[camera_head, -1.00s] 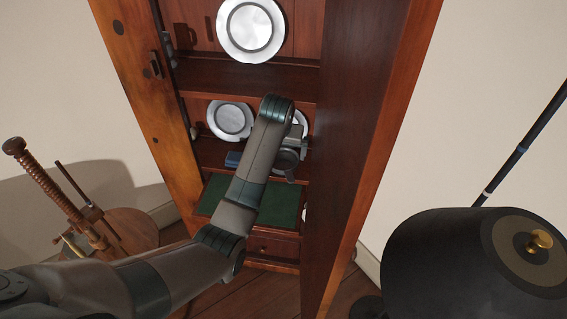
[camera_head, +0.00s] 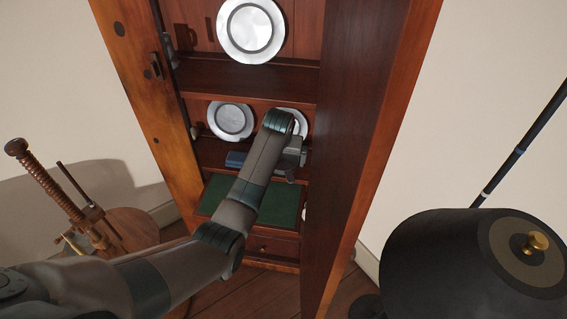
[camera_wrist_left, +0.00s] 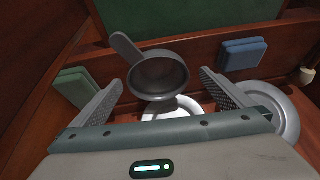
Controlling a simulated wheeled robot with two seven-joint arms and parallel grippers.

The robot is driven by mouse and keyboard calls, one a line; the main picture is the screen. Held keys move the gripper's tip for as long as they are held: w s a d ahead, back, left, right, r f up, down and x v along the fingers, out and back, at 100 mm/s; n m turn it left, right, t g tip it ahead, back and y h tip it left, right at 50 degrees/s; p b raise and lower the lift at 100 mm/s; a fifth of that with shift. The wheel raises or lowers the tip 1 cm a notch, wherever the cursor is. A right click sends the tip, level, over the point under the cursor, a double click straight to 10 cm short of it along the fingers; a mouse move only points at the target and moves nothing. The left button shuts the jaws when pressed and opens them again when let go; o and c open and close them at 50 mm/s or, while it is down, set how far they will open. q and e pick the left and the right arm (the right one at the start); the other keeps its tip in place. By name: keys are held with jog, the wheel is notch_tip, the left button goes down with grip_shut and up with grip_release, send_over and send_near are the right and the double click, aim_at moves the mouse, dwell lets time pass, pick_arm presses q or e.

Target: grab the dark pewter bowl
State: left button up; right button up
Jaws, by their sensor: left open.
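The dark pewter bowl (camera_wrist_left: 160,76), round with a flat handle sticking out to the upper left, shows in the left wrist view between the two fingers. My left gripper (camera_wrist_left: 161,84) is open, with one ridged finger on each side of the bowl. A gap shows between each finger and the bowl's rim, and whether either touches it is not clear. In the head view my left gripper (camera_head: 291,166) is inside the cabinet at the lower shelf, partly hidden by my arm, and the bowl is not discernible there. My right gripper is not in view.
A blue box (camera_head: 235,159) stands on the same shelf; a green box (camera_wrist_left: 80,86) shows in the wrist view. Pewter plates (camera_head: 231,121) lean at the back. A green panel (camera_head: 279,204) lies below. The open wooden door (camera_head: 372,140) stands close right of my arm.

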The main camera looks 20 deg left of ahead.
aim_at(283, 161)
pick_arm(q)
jog(key=shift+w+f, duration=0.15)
jog(key=shift+f, duration=0.2)
jog(key=x, duration=0.2)
jog(key=shift+w+d+f, duration=0.15)
jog(key=shift+w+f, duration=0.05)
jog(key=shift+f, duration=0.15)
jog(key=shift+w+f, duration=0.15)
jog(key=shift+f, duration=0.3)
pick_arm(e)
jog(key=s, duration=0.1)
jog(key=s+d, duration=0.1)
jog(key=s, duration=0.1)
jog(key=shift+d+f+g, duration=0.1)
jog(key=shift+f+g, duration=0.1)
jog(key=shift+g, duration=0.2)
pick_arm(q)
jog(key=shift+c, duration=0.6)
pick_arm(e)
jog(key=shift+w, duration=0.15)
pick_arm(q)
jog(key=c, duration=1)
